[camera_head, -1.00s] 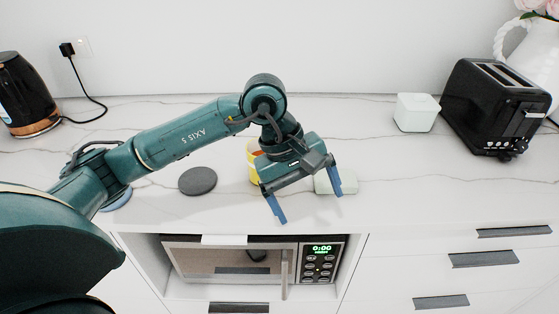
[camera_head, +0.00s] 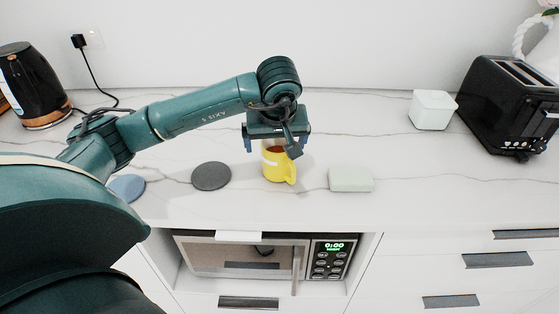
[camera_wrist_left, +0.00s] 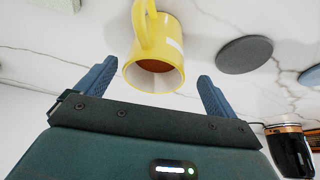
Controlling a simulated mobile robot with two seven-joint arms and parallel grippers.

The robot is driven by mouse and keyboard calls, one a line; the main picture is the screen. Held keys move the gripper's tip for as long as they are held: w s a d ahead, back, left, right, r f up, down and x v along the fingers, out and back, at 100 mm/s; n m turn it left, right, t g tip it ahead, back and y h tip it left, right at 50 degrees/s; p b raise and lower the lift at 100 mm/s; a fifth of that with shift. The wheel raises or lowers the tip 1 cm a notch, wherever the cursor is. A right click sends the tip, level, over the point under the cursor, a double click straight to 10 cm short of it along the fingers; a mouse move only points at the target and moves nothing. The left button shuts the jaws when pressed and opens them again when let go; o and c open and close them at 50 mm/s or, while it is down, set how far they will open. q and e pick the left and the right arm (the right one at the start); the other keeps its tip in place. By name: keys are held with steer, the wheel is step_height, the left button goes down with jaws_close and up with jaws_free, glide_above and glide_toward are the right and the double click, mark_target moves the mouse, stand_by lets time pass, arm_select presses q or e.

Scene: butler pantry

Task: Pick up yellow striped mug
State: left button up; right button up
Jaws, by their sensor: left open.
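The yellow mug (camera_head: 278,168) stands upright on the marble counter, with a pale band and its handle toward the front right. My left gripper (camera_head: 275,146) is above and just behind the mug, partly covering its top in the head view. In the left wrist view the mug (camera_wrist_left: 156,50) shows its open rim and brown inside, with the handle pointing up. The left gripper's blue fingers (camera_wrist_left: 157,87) are spread wide, with the mug's rim just ahead of the gap between them. The fingers appear apart from the mug. My right gripper is not in view.
A dark round coaster (camera_head: 211,176) lies left of the mug and a pale green block (camera_head: 351,179) lies right. A blue disc (camera_head: 127,188) is farther left. A black kettle (camera_head: 34,86), white box (camera_head: 432,110) and black toaster (camera_head: 509,104) stand farther back.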

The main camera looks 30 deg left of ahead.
mark_target(278, 151)
arm_select(q)
steer(key=x, duration=0.4)
steer(key=shift+w+d+f+p, duration=0.2)
steer(key=shift+w+f+p, duration=0.05)
steer(key=shift+f+p, duration=0.15)
steer(key=shift+r, duration=0.15)
steer(key=c, duration=1.4)
